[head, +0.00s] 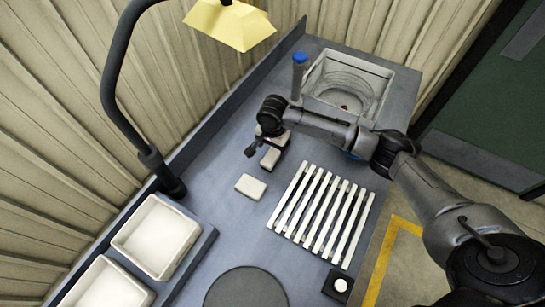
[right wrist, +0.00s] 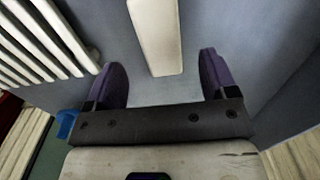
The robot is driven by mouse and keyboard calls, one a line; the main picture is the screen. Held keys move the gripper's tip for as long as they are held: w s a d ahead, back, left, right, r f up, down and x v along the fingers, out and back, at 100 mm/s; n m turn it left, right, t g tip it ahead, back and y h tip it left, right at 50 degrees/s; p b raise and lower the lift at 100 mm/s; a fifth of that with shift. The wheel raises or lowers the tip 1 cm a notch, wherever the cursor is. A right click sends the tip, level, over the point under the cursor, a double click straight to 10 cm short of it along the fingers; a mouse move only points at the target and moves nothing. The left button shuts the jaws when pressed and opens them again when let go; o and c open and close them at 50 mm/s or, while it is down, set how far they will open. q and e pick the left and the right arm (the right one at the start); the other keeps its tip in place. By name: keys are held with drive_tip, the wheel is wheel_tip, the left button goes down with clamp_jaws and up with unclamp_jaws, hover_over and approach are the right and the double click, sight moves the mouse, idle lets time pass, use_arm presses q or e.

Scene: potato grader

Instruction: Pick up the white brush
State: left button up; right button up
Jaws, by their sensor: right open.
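A long white piece, which looks like the white brush (right wrist: 155,35), runs from the top of the right wrist view down to between the fingertips. In the head view the brush (head: 270,158) is a small pale shape just below my right gripper (head: 267,146), partly covered by it. My right gripper (right wrist: 160,72) is open, with a finger on either side of the brush's near end and clear gaps to both. I cannot see bristles. My left gripper is not in view.
A cream block (head: 251,187) lies close by. A white slatted rack (head: 320,215) is to the right. A basin (head: 345,85) and blue-topped post (head: 298,70) stand behind. White trays (head: 157,236), a dark disc (head: 245,290) and a lamp (head: 230,24) are around the bench.

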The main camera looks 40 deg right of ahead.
sight(273, 154)
drive_tip(key=shift+f+b, duration=0.3)
drive_tip(key=shift+f, duration=2.3)
drive_tip(key=c, duration=1)
